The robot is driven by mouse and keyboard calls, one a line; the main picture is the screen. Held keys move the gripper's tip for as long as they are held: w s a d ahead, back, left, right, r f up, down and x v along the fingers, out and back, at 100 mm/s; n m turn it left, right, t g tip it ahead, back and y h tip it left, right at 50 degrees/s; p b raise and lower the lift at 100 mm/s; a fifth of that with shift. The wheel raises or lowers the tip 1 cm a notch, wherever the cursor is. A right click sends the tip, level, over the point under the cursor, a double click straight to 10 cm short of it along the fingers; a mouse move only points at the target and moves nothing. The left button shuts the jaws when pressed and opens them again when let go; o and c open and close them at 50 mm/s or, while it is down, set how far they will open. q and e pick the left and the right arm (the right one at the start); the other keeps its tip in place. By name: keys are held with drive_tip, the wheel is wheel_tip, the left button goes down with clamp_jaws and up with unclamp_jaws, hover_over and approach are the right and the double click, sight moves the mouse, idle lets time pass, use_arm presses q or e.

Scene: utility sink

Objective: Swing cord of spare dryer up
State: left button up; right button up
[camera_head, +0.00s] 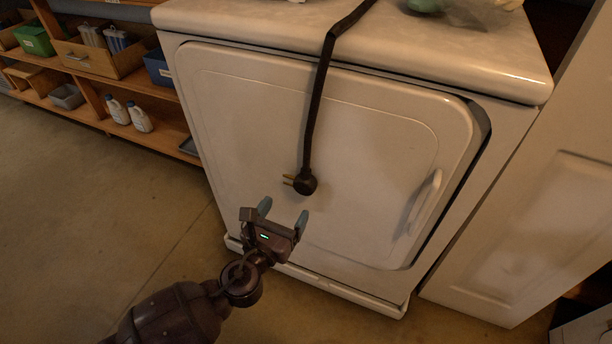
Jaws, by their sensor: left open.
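The spare dryer (390,150) is a white, box-shaped machine with a large front door and a handle at the door's right side. Its black cord (319,95) comes over the front top edge and hangs down the door. The cord ends in a round black plug (305,183) with prongs pointing left. My left gripper (283,212) is open and empty just below the plug, with its two blue-grey fingertips pointing up toward it. A gap shows between the fingertips and the plug. My right gripper is not in view.
Wooden shelves (92,97) with bins and white bottles (130,115) stand at the left. A white panelled cabinet (545,210) stands close to the dryer's right side. A green item (426,5) sits on the dryer top. The concrete floor (90,215) at the left is clear.

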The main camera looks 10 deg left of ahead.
sight(302, 182)
use_arm(q)
drive_tip(key=b+x, duration=0.1)
drive_tip(key=x, duration=0.8)
drive_tip(key=shift+f+b, duration=0.15)
drive_tip(key=shift+b, duration=0.2)
drive_tip(key=shift+w+d, duration=0.15)
drive_tip(key=shift+w, duration=0.4)
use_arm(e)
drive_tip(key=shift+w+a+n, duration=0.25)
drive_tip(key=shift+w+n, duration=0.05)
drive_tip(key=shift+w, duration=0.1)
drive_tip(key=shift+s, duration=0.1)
